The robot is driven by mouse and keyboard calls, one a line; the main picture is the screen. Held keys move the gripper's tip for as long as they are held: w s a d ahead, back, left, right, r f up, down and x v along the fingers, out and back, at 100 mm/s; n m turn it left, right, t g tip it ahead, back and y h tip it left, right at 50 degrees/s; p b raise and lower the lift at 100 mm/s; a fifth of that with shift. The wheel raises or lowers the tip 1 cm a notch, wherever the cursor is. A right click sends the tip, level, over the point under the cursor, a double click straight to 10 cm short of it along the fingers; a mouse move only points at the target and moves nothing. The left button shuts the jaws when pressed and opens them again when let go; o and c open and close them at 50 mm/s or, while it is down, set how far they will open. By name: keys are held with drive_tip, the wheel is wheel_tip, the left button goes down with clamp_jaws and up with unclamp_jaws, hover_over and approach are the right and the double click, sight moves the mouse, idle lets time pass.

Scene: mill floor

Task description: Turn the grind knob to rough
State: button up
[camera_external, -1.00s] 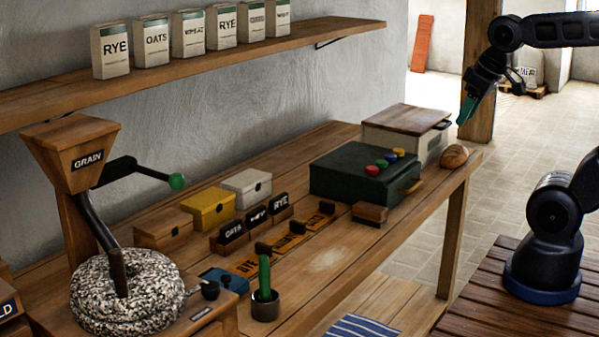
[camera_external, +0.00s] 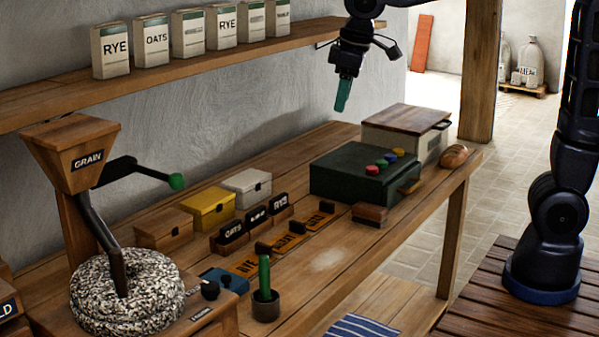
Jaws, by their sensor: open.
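The mill stands at the front left, with a wooden grain hopper (camera_external: 88,158), speckled millstones (camera_external: 128,300) and a crank with a green handle (camera_external: 176,182). A small black knob (camera_external: 210,290), which looks like the grind knob, sits on the right side of the mill's wooden base, near a small dark label (camera_external: 201,313). Its setting is too small to read. My gripper (camera_external: 342,108) hangs in the air above the back of the bench, pointing down, far to the right of the knob and higher. Its teal fingers are open and look empty; they overlap in this view.
The bench (camera_external: 345,270) holds yellow (camera_external: 208,209) and white (camera_external: 247,188) boxes, label blocks, a dark green box (camera_external: 350,178) with coloured buttons, a bread loaf (camera_external: 454,157) and a cup (camera_external: 265,307) with a green-handled tool. A shelf (camera_external: 200,66) with packets runs along the wall.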

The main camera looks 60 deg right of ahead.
drive_tip(key=w+a+f+n+g, duration=0.1)
drive_tip(key=w+a+f, duration=0.2)
drive_tip(key=a, duration=0.7)
drive_tip(key=w+a+f+n, duration=0.1)
drive_tip(key=w+a+f, duration=0.15)
drive_tip(key=a, duration=0.65)
drive_tip(key=n+g, duration=0.1)
drive_tip(key=n, duration=0.1)
hover_over(210, 284)
wheel_tip(210, 284, down, 9)
wheel_tip(210, 284, down, 12)
drive_tip(key=shift+r, duration=0.15)
drive_tip(key=c, duration=1)
